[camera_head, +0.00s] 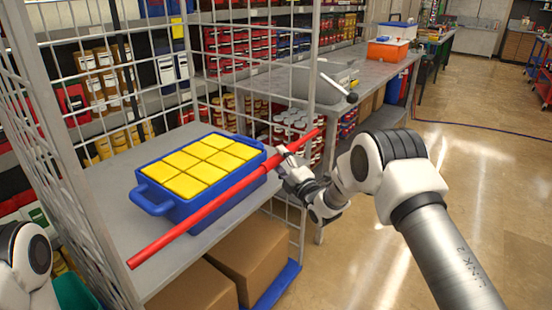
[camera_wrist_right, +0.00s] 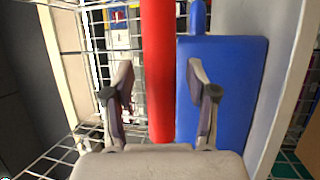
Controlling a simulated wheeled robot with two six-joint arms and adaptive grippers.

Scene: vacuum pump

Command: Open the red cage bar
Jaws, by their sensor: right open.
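The red cage bar (camera_head: 215,207) runs diagonally across the open front of the wire cage, in front of a blue crate, from lower left to upper right. My right gripper (camera_head: 281,153) is at the bar near its right end. In the right wrist view the bar (camera_wrist_right: 158,70) stands between the two spread fingers of my gripper (camera_wrist_right: 160,78), with a gap on each side. The gripper is open and not closed on the bar. My left gripper is out of view; only part of my left arm shows at the lower left.
The blue crate (camera_head: 150,198) with yellow blocks (camera_head: 205,160) sits on the grey cage shelf (camera_head: 112,212) behind the bar. Cardboard boxes (camera_head: 245,255) stand below. A cage post (camera_head: 312,60) rises close to my right gripper. The floor at right is clear.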

